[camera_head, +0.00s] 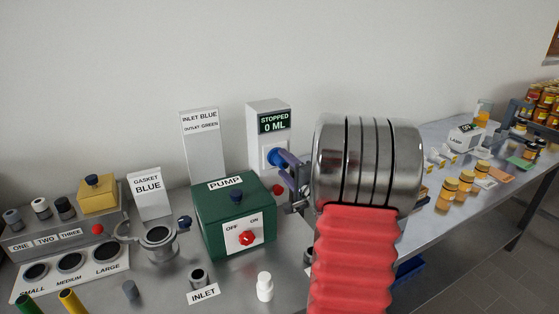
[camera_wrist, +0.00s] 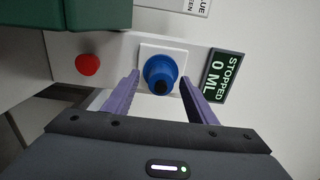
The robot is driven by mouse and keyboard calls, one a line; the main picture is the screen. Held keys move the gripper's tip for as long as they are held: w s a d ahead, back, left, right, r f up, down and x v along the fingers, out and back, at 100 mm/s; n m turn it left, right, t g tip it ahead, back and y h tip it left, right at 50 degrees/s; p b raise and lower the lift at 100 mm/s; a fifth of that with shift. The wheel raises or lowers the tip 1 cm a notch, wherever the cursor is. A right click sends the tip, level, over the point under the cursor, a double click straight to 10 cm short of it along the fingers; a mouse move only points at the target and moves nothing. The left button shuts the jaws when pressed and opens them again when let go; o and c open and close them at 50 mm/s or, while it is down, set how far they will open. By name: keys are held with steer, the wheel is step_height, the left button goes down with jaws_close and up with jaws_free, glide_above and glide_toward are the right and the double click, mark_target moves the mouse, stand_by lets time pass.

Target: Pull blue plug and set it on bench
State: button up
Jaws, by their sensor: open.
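The blue plug (camera_head: 272,157) sits in a white socket plate (camera_head: 266,147) on the front of a white box (camera_head: 268,108) with a screen reading "STOPPED 0 ML". In the wrist view the blue plug (camera_wrist: 161,74) is round with a dark centre and still in its plate. My gripper (camera_head: 287,165) is open, its purple fingers on either side of the plug. In the wrist view my gripper (camera_wrist: 160,88) has visible space between its fingers and the plug's sides. The bench (camera_head: 437,232) is grey metal; my arm hides its middle.
A green PUMP box (camera_head: 233,214) stands left of the plug. A red button (camera_wrist: 88,64) is beside the socket. A white bottle (camera_head: 265,287) and INLET fitting (camera_head: 198,278) stand in front. Several amber jars (camera_head: 447,193) stand at right. Some bare bench shows between these items.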

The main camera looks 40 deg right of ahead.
mark_target(285, 165)
steer(key=shift+x, duration=0.85)
steer(key=shift+c, duration=0.7)
jaws_close()
stand_by(0.5)
steer(key=shift+s+a+r, duration=0.1)
steer(key=shift+s+a, duration=0.05)
steer(key=shift+s, duration=0.45)
steer(key=shift+s+a, duration=0.1)
steer(key=shift+s, duration=0.25)
steer(key=shift+s+a, duration=0.15)
steer(key=shift+s, duration=0.15)
steer(key=shift+v, duration=1.05)
